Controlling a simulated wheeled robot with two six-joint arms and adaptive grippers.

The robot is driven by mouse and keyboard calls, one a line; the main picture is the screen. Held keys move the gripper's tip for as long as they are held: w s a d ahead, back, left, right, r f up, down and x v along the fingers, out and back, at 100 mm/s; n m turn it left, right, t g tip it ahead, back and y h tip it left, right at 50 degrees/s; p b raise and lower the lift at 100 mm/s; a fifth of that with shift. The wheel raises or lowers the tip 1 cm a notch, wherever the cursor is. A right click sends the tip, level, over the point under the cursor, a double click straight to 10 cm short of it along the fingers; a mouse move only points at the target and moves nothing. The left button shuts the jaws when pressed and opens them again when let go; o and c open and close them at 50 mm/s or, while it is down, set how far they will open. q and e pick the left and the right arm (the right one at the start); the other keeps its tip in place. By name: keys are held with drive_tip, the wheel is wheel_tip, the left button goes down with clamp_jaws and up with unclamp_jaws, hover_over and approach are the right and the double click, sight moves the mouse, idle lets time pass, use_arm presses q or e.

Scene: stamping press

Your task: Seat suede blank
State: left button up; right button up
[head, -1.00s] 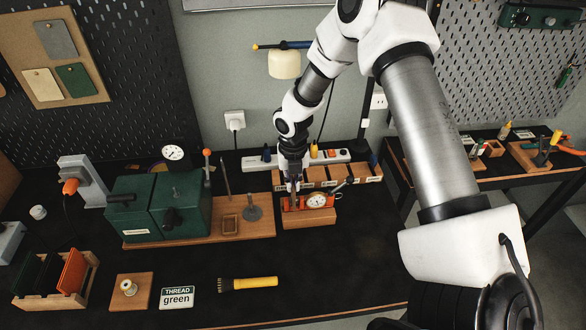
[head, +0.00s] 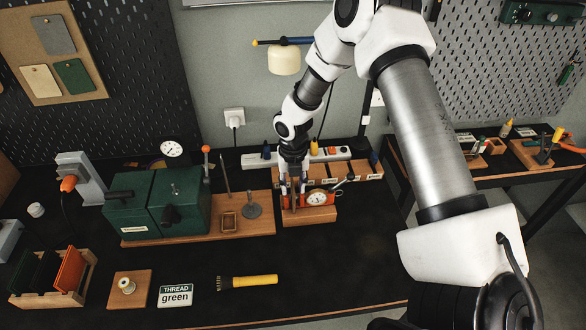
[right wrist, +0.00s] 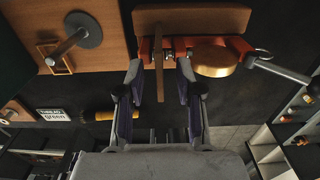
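The suede blank (right wrist: 159,66) appears in the right wrist view as a thin brown upright strip, seen edge-on. Its upper end is at an orange clamp-like fixture (right wrist: 145,49) on a wooden block. My right gripper (right wrist: 159,70) is open, with one finger on each side of the strip and a visible gap to both. In the head view, my right gripper (head: 292,190) points down at the left part of the fixture. My left gripper is not in view.
A green press box (head: 158,205) on a wooden base stands left of the fixture. The table's front right is clear.

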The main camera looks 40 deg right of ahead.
wheel_tip(320, 180, up, 12)
idle(0.5)
idle(0.3)
